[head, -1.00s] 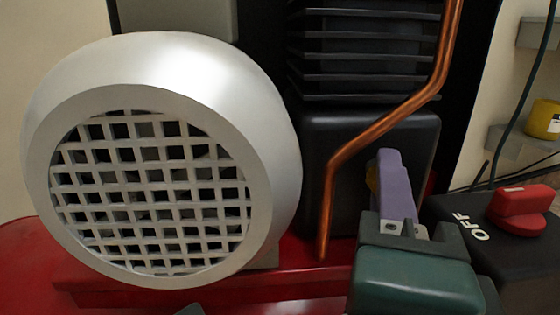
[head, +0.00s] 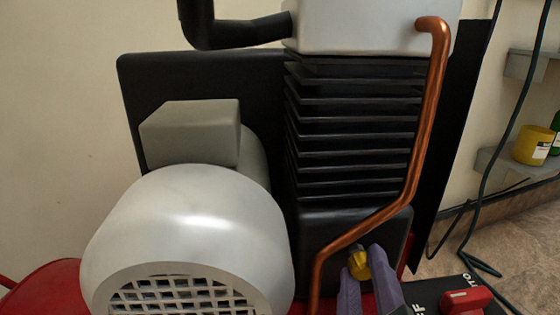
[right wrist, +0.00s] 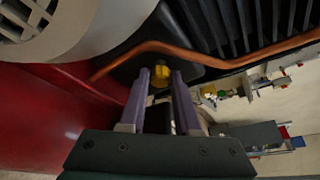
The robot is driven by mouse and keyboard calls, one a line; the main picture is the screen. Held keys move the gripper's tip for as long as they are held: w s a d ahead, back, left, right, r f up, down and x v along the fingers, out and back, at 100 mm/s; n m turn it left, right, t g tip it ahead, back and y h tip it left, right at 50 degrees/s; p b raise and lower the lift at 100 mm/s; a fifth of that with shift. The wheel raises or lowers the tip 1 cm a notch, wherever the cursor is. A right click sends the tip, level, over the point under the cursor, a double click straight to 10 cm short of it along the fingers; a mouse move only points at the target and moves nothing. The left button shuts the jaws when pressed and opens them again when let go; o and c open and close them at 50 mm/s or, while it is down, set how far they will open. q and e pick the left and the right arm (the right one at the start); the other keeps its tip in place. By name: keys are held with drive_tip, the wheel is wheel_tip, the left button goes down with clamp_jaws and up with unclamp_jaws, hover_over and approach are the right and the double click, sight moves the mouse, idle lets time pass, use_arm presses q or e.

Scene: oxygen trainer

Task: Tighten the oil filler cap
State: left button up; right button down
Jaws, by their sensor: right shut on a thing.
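The oil filler cap (head: 359,264) is a small yellow knob on the front of the black crankcase (head: 335,225), low and right of centre in the head view. It also shows in the right wrist view (right wrist: 160,73), between the fingertips. My right gripper (head: 361,266) has purple fingers, one on each side of the cap, and is shut on it. The right wrist view shows the same gripper (right wrist: 160,77) reaching straight at the cap. The cap's threads and seat are hidden. My left gripper is not in view.
A copper pipe (head: 411,180) bends down close beside the cap and fingers. The silver motor cover (head: 190,225) stands to the left. A red switch knob (head: 466,300) is at lower right. Yellow and green containers sit on a shelf (head: 500,160) at far right.

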drive_tip(key=m+p, duration=0.1)
drive_tip(key=m+y+p, duration=0.2)
drive_tip(key=p, duration=0.1)
drive_tip(key=shift+d+r+g, duration=0.2)
drive_tip(key=shift+r+g, duration=0.05)
drive_tip(key=shift+g, duration=0.15)
drive_tip(key=shift+f+m+y+p, duration=0.15)
drive_tip(key=shift+m+y+p, duration=0.35)
drive_tip(key=shift+m+p, duration=0.4)
drive_tip(key=shift+f+p, duration=0.1)
drive_tip(key=shift+p, duration=0.2)
drive_tip(key=c, duration=0.6)
unclamp_jaws()
